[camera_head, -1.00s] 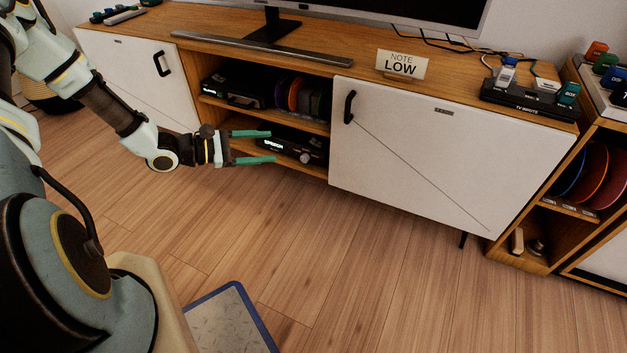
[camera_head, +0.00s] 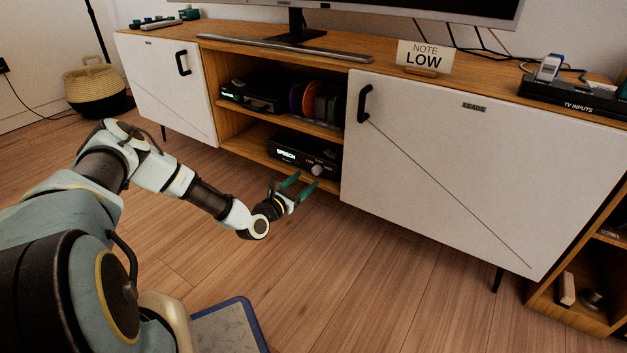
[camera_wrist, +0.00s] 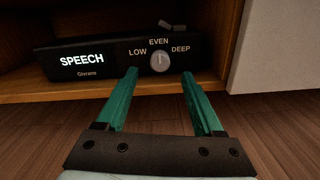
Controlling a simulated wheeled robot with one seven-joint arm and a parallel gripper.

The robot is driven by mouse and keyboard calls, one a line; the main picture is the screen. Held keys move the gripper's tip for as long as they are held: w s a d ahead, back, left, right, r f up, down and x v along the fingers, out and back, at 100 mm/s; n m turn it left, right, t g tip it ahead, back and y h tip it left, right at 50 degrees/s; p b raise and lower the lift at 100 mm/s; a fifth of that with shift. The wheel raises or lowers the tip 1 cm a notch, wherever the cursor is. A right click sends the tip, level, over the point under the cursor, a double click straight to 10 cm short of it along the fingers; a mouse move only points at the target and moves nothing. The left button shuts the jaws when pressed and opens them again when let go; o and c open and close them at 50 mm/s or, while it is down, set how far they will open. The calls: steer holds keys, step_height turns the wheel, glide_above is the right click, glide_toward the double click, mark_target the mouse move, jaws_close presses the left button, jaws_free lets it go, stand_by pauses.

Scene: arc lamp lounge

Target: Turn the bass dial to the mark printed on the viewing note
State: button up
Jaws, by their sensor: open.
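The viewing note (camera_head: 423,58) stands on top of the cabinet and reads "NOTE LOW". The black amplifier-like box (camera_head: 290,150) sits on the lower open shelf, its display reading "SPEECH". Its round silver dial (camera_wrist: 160,61) has the marks LOW, EVEN and DEEP around it in the wrist view. The dial's pointer line looks roughly upright, toward EVEN. The dial also shows small in the head view (camera_head: 317,170). My gripper (camera_head: 302,181) is open and empty, in front of and below the box. In the wrist view its green fingers (camera_wrist: 158,78) point at the box, either side of the dial, apparently not touching it.
A white door with a black handle (camera_head: 364,103) borders the shelf on the right, and another white door (camera_head: 170,88) on the left. The upper shelf holds a black device (camera_head: 255,92) and several upright discs. The wooden floor (camera_head: 350,270) before the cabinet is clear.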

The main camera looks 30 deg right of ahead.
mark_target(315, 172)
steer(key=b+x, duration=0.1)
steer(key=x, duration=0.3)
steer(key=shift+d+f+b, duration=0.1)
steer(key=shift+f+b, duration=0.05)
steer(key=shift+b, duration=0.15)
steer(key=shift+w+d+r, duration=0.2)
steer(key=shift+w+d, duration=0.1)
steer(key=shift+d, duration=0.2)
jaws_close()
